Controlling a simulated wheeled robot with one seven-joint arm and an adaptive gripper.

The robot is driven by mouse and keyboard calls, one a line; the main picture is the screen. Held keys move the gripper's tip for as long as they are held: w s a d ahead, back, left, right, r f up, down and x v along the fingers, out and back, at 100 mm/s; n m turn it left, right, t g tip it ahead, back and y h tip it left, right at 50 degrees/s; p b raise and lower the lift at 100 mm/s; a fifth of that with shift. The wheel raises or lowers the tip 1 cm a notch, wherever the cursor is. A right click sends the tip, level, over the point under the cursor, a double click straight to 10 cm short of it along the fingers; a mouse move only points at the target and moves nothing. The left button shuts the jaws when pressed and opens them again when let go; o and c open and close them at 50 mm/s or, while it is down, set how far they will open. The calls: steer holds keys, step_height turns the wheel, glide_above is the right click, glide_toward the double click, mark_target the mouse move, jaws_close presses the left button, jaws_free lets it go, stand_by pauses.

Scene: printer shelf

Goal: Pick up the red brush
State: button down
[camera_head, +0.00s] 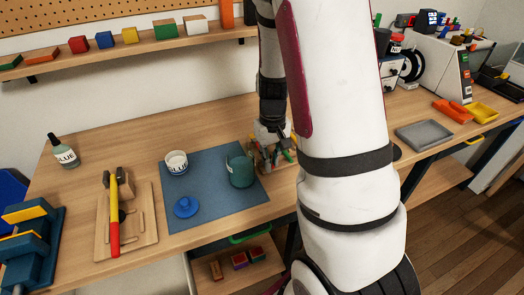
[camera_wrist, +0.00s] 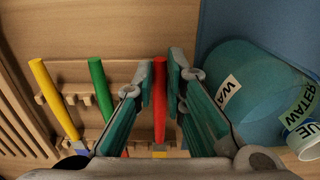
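The red brush (camera_wrist: 160,105) stands in a wooden rack in the wrist view, its red handle between the two fingers of my gripper (camera_wrist: 161,80). The finger pads are close in on both sides of the handle and look closed on it. The lower end of the brush is partly hidden by the gripper body.
A yellow-handled brush (camera_wrist: 53,98) and a green-handled brush (camera_wrist: 101,88) stand left of the red one. A teal water cup (camera_wrist: 240,85) is close on the right. A white cup (camera_head: 177,163) and blue lid (camera_head: 186,207) are on the blue mat (camera_head: 215,205).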

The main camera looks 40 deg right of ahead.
steer(key=shift+r, duration=0.15)
steer(key=shift+r, duration=0.25)
step_height(320, 180, up, 3)
steer(key=shift+w+r, duration=0.1)
steer(key=s+r+p, duration=0.1)
steer(key=s+p, duration=0.1)
steer(key=s, duration=1.4)
steer(key=shift+d, duration=0.3)
steer(key=shift+s, duration=0.1)
